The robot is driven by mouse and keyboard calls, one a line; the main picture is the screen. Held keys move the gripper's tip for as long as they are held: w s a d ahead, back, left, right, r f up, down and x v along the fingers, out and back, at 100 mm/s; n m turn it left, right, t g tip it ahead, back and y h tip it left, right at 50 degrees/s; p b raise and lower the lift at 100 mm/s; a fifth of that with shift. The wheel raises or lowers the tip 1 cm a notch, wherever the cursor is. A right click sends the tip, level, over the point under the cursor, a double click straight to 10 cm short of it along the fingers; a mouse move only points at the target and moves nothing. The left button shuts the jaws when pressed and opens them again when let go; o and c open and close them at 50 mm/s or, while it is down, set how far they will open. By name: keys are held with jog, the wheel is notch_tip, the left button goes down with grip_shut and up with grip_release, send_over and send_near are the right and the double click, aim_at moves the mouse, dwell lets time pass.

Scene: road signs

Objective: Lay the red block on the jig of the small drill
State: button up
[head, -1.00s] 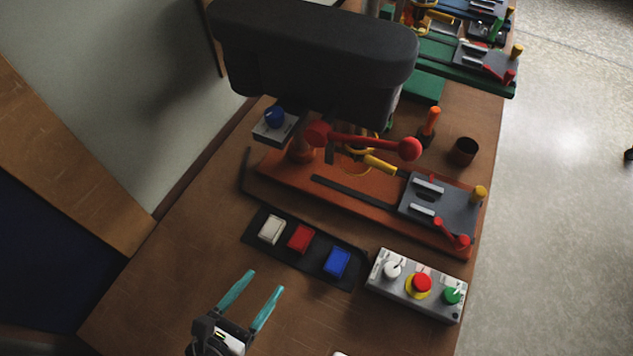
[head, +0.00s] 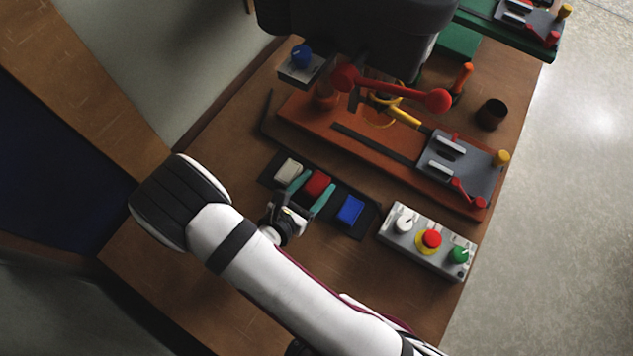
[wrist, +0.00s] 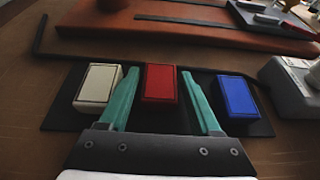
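The red block (head: 317,184) lies on a dark tray (head: 333,212) between a white block and a blue block. In the wrist view the red block (wrist: 160,82) sits between the fingertips of my gripper (wrist: 157,88). My gripper (head: 311,190) is open, with a teal finger on each side of the block. A gap shows on the right side; whether the left finger touches cannot be told. The small drill stands on an orange base (head: 300,113) behind the tray, its dark head at the top. Its grey jig (head: 462,172) with metal bars is at the base's right end.
A white block (head: 289,170) and a blue block (head: 351,210) flank the red one closely. A grey control box (head: 427,240) with knobs stands right of the tray. A dark cup (head: 491,113) and an orange-handled tool (head: 461,80) stand behind the base.

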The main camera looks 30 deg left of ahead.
aim_at(314, 187)
grip_shut()
jog(key=shift+r, duration=0.15)
notch_tip(314, 187, up, 18)
jog(key=w+d+r+m+g+h, duration=0.1)
jog(key=w+d+m+g+h, duration=0.2)
jog(key=d, duration=0.8)
jog(key=w+d+r+m+g+h, duration=0.1)
jog(key=w+d+m+h, duration=0.3)
jog(key=d, duration=0.7)
jog(key=w+d+r+m+g+h, duration=0.1)
jog(key=w+d+m+g+h, duration=0.2)
jog(key=d, duration=0.8)
jog(key=w+a+r+n+t+y, duration=0.2)
jog(key=w+r+n+t+y, duration=0.1)
jog(key=r, duration=0.7)
jog(key=w+a+r+n+t+y, duration=0.3)
jog(key=r+n, duration=0.1)
jog(key=r, duration=0.5)
jog(key=shift+w+a+r, duration=0.2)
jog(key=shift+a+r, duration=0.1)
jog(key=shift+r, duration=0.1)
